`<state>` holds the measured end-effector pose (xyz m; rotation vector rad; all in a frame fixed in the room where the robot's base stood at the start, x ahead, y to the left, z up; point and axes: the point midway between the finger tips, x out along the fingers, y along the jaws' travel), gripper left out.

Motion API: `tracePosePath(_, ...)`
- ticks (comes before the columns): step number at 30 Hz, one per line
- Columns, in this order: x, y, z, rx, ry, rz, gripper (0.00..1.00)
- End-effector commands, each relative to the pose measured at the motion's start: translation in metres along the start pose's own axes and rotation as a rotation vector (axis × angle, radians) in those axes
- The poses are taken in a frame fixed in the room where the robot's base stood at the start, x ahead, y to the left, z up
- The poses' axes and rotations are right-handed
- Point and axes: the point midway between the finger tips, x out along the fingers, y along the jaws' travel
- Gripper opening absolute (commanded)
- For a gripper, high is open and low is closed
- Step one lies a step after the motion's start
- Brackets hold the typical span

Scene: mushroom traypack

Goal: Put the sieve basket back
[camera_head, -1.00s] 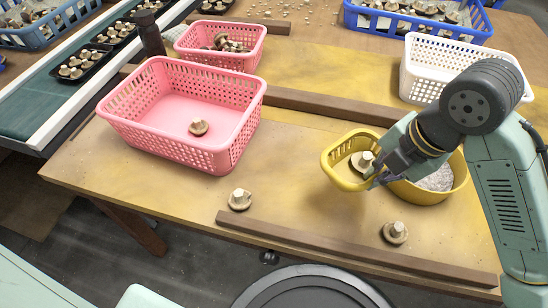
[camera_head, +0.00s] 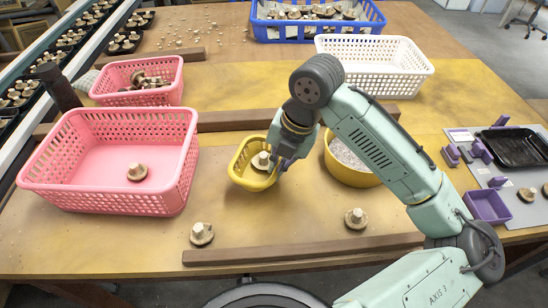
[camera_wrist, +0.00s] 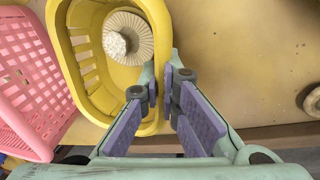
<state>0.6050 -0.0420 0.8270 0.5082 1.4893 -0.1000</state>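The sieve basket is a small yellow slotted basket (camera_head: 237,172) near the middle of the table in the head view. A mushroom (camera_head: 262,161) lies in it. In the wrist view the basket (camera_wrist: 80,62) fills the upper left, with the mushroom (camera_wrist: 118,42) inside. My gripper (camera_head: 276,162) is at the basket's right rim in the head view. In the wrist view my gripper's purple-padded fingers (camera_wrist: 165,88) are on both sides of the rim, closed on it. I cannot tell whether the basket touches the table.
A yellow round tub (camera_head: 350,177) with grey-white contents stands right of the basket. A large pink basket (camera_head: 110,195) with one mushroom stands left. Loose mushrooms (camera_head: 201,233) (camera_head: 356,218) lie in front, near a wooden strip (camera_head: 290,253). A white basket (camera_head: 425,68) stands behind.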

Motion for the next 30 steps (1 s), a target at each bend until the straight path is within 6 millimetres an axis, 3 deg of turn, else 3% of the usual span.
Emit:
tracePosePath(3,0.002,0.010,0.022,0.000,0.001,-0.002,0.00)
tracePosePath(7,0.006,0.014,0.034,0.001,0.000,-0.001,0.00)
tracePosePath(18,0.041,0.005,0.036,0.000,0.000,0.000,0.00)
tracePosePath(29,0.046,0.004,0.036,-0.001,-0.001,0.001,0.00)
tracePosePath(30,0.045,0.004,0.036,-0.001,-0.001,0.000,0.06)
